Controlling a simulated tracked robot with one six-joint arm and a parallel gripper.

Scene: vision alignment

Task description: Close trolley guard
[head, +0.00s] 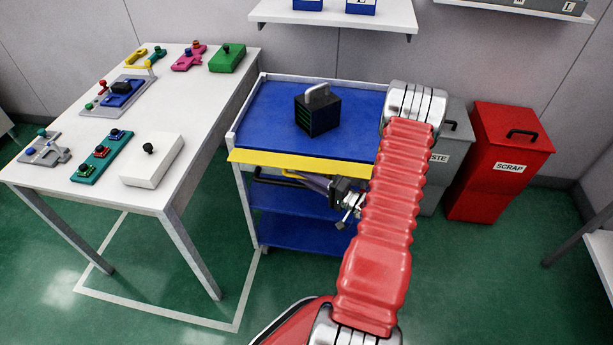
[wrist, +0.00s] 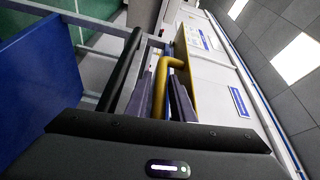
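The trolley (head: 240,145) has a blue top, and its yellow guard (head: 300,163) runs along the near edge as a flap sloping outward. In the wrist view the guard (wrist: 187,65) is a yellow strip with a bent yellow handle (wrist: 161,88). My gripper (head: 308,181) is low at the trolley's front, just under the guard. In the wrist view my gripper (wrist: 162,95) has its two purple fingers on either side of the handle, close against it. The handle's contact with the fingers is partly hidden.
A dark block with a grey handle (head: 318,112) stands on the trolley top. A black bar (wrist: 121,70) runs left of the fingers. A white table (head: 62,175) with several fixtures is at left. Grey and red bins (head: 497,165) stand at right. Green floor is open in front.

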